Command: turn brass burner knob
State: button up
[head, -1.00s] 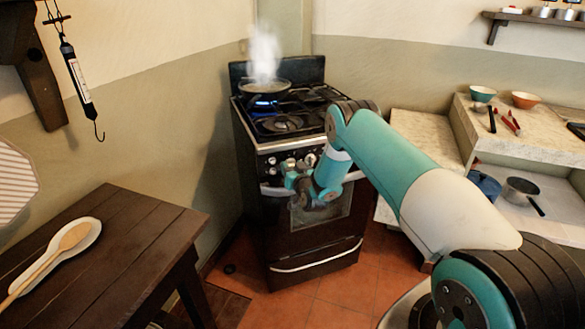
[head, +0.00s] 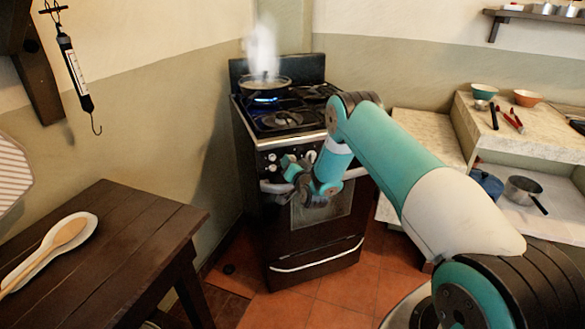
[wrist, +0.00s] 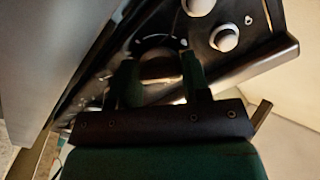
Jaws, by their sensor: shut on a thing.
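The brass burner knob (wrist: 157,67) is on the dark stove's front panel in the wrist view, between the two dark green fingers of my gripper (wrist: 160,78). The gripper is shut on it; the knob's near side is in shadow. In the head view my gripper (head: 287,165) is at the stove front, and it hides the brass knob. The stove (head: 300,205) stands in the corner. Pale knobs (head: 271,157) show left of my gripper and also in the wrist view (wrist: 224,38).
A steaming pan (head: 265,86) sits over a blue flame (head: 265,99) at the stove's back left. A wooden table (head: 130,235) with a spoon on a white rest is at left. A counter (head: 455,110) with bowls and pots is at right.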

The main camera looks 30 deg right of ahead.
jog(key=m+b, duration=0.1)
jog(key=m, duration=1)
jog(key=shift+r, duration=0.1)
dwell(0.5)
jog(key=o, duration=0.9)
jog(key=s+a+b, duration=0.1)
jog(key=s+b, duration=0.7)
jog(key=b, duration=0.3)
jog(key=s+a+b, duration=0.2)
jog(key=s+b, duration=0.7)
jog(key=b, duration=0.3)
jog(key=shift+a, duration=0.25)
